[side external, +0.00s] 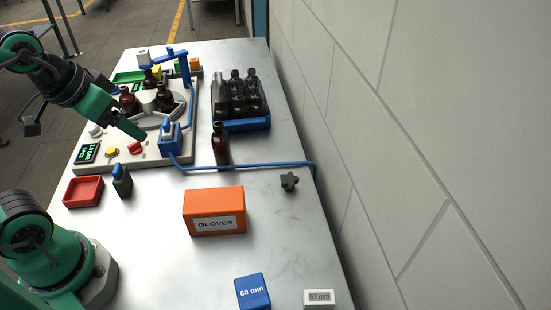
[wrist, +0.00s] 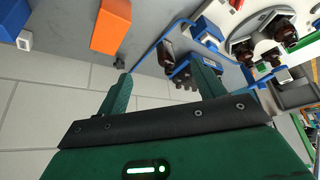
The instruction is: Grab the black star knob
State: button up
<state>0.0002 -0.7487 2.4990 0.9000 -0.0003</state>
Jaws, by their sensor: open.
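The black star knob (side external: 289,181) lies on the grey table near its right edge, just in front of the blue cable in the side view. In the wrist view it is a small dark shape (wrist: 119,62) beside the tip of the left finger, close to the table edge. My gripper (side external: 143,136) is raised over the machine base, to the left of the knob and well apart from it. In the wrist view my gripper (wrist: 162,68) has its fingers spread, with nothing held between them.
A lone amber bottle (side external: 221,147) and a blue crate of bottles (side external: 245,124) stand left of and behind the knob. The blue cable (side external: 250,165) crosses behind it. An orange gloves box (side external: 214,211) is front left. A wall (side external: 430,130) runs along the right.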

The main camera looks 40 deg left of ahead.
jog(key=shift+w, duration=0.15)
jog(key=g, duration=0.5)
send_over(289, 178)
jog(key=shift+m, duration=0.4)
jog(key=f, duration=1.5)
jog(key=shift+a+f, duration=0.3)
jog(key=shift+f, duration=0.1)
jog(key=shift+d+f+g, duration=0.3)
jog(key=shift+f, duration=4.1)
